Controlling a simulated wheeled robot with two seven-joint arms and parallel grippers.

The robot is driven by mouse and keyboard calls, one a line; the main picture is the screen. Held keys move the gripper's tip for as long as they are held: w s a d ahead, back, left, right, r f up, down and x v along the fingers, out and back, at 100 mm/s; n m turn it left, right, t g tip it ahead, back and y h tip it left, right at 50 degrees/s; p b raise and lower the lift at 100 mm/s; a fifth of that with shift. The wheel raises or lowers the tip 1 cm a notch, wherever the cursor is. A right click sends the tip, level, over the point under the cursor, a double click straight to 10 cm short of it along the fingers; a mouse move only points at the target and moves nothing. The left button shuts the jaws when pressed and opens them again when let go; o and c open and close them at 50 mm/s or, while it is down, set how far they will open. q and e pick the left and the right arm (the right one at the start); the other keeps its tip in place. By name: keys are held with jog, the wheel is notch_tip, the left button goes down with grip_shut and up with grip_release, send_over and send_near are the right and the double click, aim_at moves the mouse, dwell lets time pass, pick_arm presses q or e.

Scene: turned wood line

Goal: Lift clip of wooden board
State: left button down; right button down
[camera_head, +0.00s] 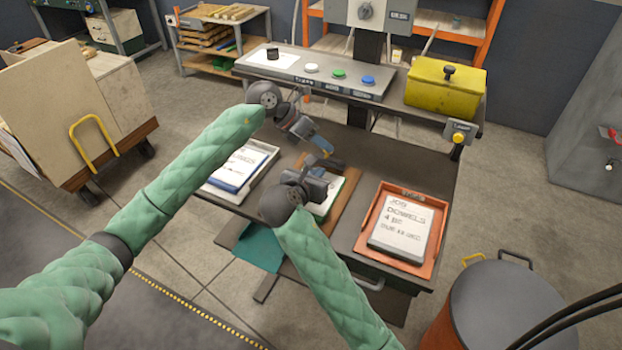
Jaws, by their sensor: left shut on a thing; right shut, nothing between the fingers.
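The brown wooden board (348,203) lies on the dark workbench, with white paper (326,207) and a green edge showing on it. My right gripper and forearm cover much of it, and I cannot make out its clip clearly. My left gripper (326,147) is above the board's far end, shut on a small blue and tan thing too small to identify. My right gripper (329,162) is shut and empty, low over the board and just nearer than the left one. I cannot tell whether it touches the board or clip.
An orange tray (432,245) with a labelled white pad (398,222) is on the right. A white tray (262,158) with a blue-edged pad is on the left. A button console (300,75) and yellow box (440,97) stand behind. Bare bench lies between board and orange tray.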

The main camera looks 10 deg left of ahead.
pick_arm(q)
jog(key=shift+f, duration=0.1)
pick_arm(e)
jog(key=shift+w+d+f, duration=0.15)
jog(key=shift+w+f, duration=0.05)
jog(key=shift+w, duration=0.3)
jog(key=shift+r, duration=0.1)
pick_arm(q)
jog(key=shift+d, duration=0.1)
pick_arm(e)
jog(key=shift+w+d+r, duration=0.25)
jog(key=shift+w+r, duration=0.2)
jog(key=shift+r, duration=0.2)
pick_arm(q)
jog(key=shift+s, duration=0.1)
jog(key=c, duration=1.2)
grip_release()
pick_arm(e)
jog(key=shift+a+f, duration=0.1)
